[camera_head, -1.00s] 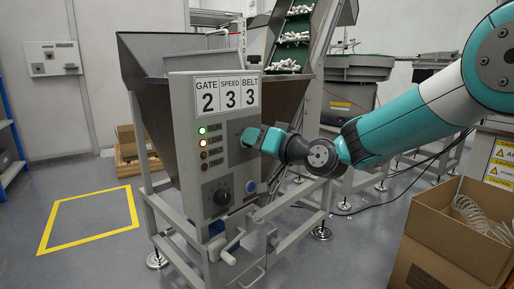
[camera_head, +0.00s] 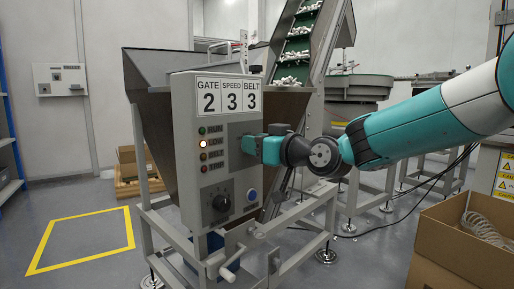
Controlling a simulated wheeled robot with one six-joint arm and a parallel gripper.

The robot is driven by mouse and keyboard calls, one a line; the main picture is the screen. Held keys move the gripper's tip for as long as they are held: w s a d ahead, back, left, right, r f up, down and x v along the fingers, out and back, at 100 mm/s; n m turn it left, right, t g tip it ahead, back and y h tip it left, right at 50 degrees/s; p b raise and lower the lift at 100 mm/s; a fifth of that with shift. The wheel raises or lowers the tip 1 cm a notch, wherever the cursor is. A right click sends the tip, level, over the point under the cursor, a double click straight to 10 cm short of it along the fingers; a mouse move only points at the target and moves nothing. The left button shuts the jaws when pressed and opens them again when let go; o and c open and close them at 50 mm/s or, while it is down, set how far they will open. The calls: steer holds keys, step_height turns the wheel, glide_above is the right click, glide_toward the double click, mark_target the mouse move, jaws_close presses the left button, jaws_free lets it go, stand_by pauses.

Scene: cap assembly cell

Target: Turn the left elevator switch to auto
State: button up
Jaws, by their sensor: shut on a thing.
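A grey control panel (camera_head: 183,150) is mounted on the hopper of the inclined elevator (camera_head: 318,50). It carries a RUN lamp (camera_head: 202,131) that is dark and a LOW lamp (camera_head: 203,143) that glows amber. The lower lamps look unlit. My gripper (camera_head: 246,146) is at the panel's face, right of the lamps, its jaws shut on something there. That looks like the elevator switch, but the gripper hides it, so its position cannot be read.
Below are a black dial (camera_head: 221,202) and a blue button (camera_head: 252,195). A crank handle (camera_head: 230,262) sticks out of the frame under the panel. A cardboard box (camera_head: 462,235) stands at the right. The yellow-marked floor square (camera_head: 82,240) is empty.

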stand_by(0.3)
steer(key=o, duration=0.8)
steer(key=shift+d, duration=0.1)
steer(key=v, duration=1.7)
steer(key=shift+p, duration=0.35)
steer(key=shift+s, duration=0.25)
